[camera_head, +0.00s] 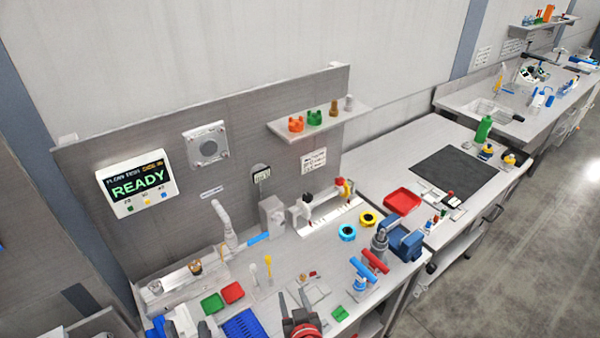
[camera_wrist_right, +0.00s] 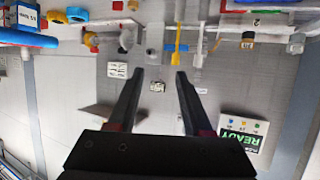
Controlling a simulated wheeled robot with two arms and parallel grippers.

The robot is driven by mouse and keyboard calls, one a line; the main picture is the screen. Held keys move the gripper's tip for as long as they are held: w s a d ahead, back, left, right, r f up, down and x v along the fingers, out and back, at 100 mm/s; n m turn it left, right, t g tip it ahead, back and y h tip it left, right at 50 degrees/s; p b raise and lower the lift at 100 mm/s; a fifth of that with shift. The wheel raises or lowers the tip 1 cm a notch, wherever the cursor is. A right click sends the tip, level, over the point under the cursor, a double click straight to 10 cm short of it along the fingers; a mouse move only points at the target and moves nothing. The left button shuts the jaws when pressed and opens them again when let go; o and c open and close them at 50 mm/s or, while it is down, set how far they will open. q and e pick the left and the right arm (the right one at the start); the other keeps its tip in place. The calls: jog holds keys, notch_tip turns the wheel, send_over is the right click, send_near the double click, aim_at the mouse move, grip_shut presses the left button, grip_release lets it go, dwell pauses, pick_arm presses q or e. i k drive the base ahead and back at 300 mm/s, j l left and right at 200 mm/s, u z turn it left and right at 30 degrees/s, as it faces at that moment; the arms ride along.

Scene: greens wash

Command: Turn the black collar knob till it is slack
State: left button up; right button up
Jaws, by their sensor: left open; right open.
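A small black part (camera_head: 307,198), which looks like the collar knob, sits on the white fixture (camera_head: 330,222) at the back of the bench. I cannot tell whether it is tight or slack. My right gripper (camera_head: 294,299) is at the front of the bench in the head view, well short of that part. In the right wrist view its two dark fingers (camera_wrist_right: 159,72) are apart with nothing between them.
Green (camera_head: 212,303) and red (camera_head: 232,292) trays and a blue rack (camera_head: 243,326) lie near the grippers. A READY display (camera_head: 137,183) hangs on the back panel.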

aim_at(308, 198)
jog(key=i+l+u, duration=0.15)
jog(key=i+l, duration=0.35)
jog(key=i+l+u, duration=0.15)
jog(key=i+l, duration=0.35)
jog(key=l, duration=0.2)
